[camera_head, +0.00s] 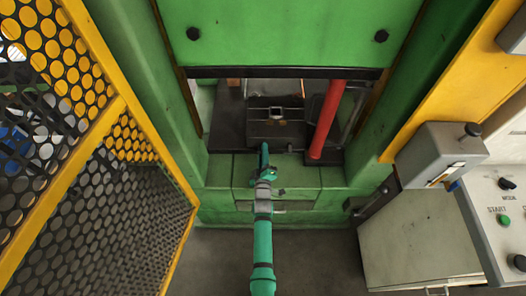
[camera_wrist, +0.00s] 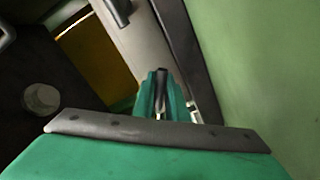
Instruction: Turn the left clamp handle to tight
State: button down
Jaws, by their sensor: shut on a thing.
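My gripper (camera_head: 264,150) reaches forward into the opening of the green press. In the wrist view, my gripper (camera_wrist: 158,92) has its two green fingers close together on a narrow dark piece (camera_wrist: 161,78), which I take to be the left clamp handle. Only its end shows between the fingers; the rest is hidden, so its turn angle cannot be told. In the head view the handle is hidden by my gripper. A dark die block (camera_head: 277,128) with a small metal part on top stands just beyond my gripper inside the opening.
A red bar (camera_head: 327,120) leans upright at the right of the opening. The green upper plate (camera_head: 285,35) hangs above it. A yellow-framed mesh guard (camera_head: 120,180) stands at left. A grey box (camera_head: 440,150) and a control panel (camera_head: 500,215) are at right.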

jog(key=m, duration=0.5)
jog(key=shift+a+m, duration=0.1)
jog(key=shift+m, duration=0.2)
jog(key=m, duration=0.8)
jog(key=shift+m, duration=0.4)
jog(key=c, duration=2.5)
grip_release()
jog(key=shift+f+m, duration=0.1)
jog(key=shift+m, duration=1.6)
jog(key=shift+a, duration=0.1)
jog(key=o, duration=0.7)
jog(key=shift+o, duration=0.2)
